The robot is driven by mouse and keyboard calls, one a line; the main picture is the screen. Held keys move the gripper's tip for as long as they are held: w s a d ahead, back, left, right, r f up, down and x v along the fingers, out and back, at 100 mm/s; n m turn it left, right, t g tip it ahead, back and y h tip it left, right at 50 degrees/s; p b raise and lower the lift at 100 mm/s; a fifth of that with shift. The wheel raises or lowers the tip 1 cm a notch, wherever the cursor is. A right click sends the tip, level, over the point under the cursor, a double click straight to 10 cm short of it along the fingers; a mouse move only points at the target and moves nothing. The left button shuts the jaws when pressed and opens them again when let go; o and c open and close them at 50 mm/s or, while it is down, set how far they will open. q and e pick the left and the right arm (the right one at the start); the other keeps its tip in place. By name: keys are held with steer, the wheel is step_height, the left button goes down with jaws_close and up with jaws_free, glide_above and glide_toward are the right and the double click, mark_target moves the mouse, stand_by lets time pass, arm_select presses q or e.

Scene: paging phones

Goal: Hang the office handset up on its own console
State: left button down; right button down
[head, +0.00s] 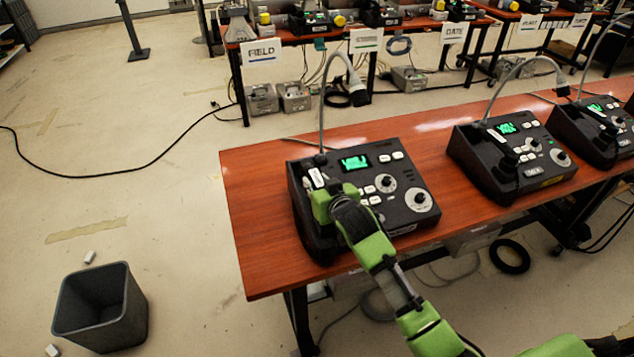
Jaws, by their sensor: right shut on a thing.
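A black desk console (385,185) with a lit green display, knobs and a gooseneck microphone stands on the near left of the wooden table. My right gripper (324,203) is over the left side of this console, where the cradle is. It is shut on a handset (316,178), of which only a small part with a white label shows. The gripper hides the rest, and I cannot tell whether the handset rests in the cradle or is just above it. I cannot read which console is the office one. My left gripper is not in view.
A second console (530,150) and a third (600,128) stand to the right on the same table (262,240). More consoles stand on tables behind, with signs such as FIELD (261,51). A dark bin (122,310) is on the floor at left.

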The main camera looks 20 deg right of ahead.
steer(key=c, duration=1.7)
jaws_free()
steer(key=shift+f, duration=0.1)
steer(key=shift+r, duration=0.2)
steer(key=v, duration=1.2)
